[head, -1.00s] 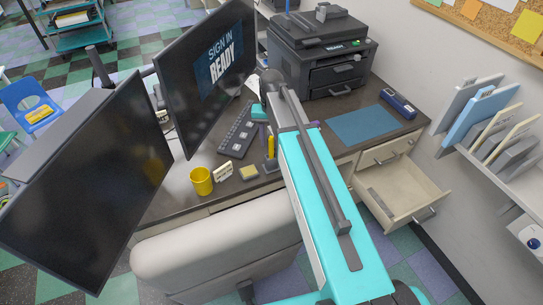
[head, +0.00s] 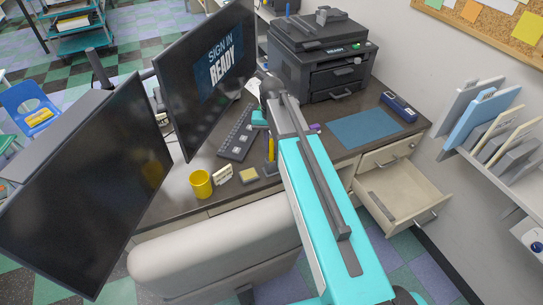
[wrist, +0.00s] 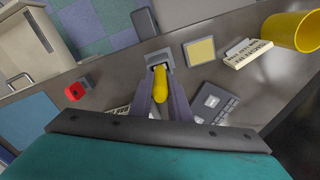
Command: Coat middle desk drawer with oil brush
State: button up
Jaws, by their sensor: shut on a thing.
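The oil brush shows as a yellow handle (head: 271,149) on the desk, just left of my arm. In the wrist view the handle (wrist: 160,92) lies between the two purple fingers of my gripper (wrist: 160,88), which is shut on it. A grey square holder (wrist: 159,60) is at the handle's far end; the bristles are hidden. I cannot tell whether the brush is still seated in the holder. The middle desk drawer (head: 407,225) is pulled out at the right, below a closed drawer, with a grey strip inside. It also shows in the wrist view (wrist: 28,48).
A yellow mug (head: 201,184), small sign (head: 222,173), sticky-note pad (head: 249,175) and keyboard (head: 238,135) stand near the brush. Two monitors (head: 85,185) block the left. A printer (head: 322,70) and blue mat (head: 364,129) are behind; a chair back (head: 215,240) is in front.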

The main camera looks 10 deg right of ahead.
grip_shut()
jog(key=shift+r+p, duration=3.45)
jog(key=shift+r, duration=2.1)
jog(key=shift+a+f, duration=0.1)
jog(key=shift+a, duration=0.05)
jog(key=s+a+f+b, duration=0.1)
jog(key=a+f, duration=0.2)
jog(key=a, duration=0.6)
jog(key=shift+s+f, duration=0.15)
jog(key=shift+s, duration=0.05)
jog(key=shift+f, duration=0.15)
jog(key=shift+f+b, duration=1.25)
jog(key=shift+f, duration=1.15)
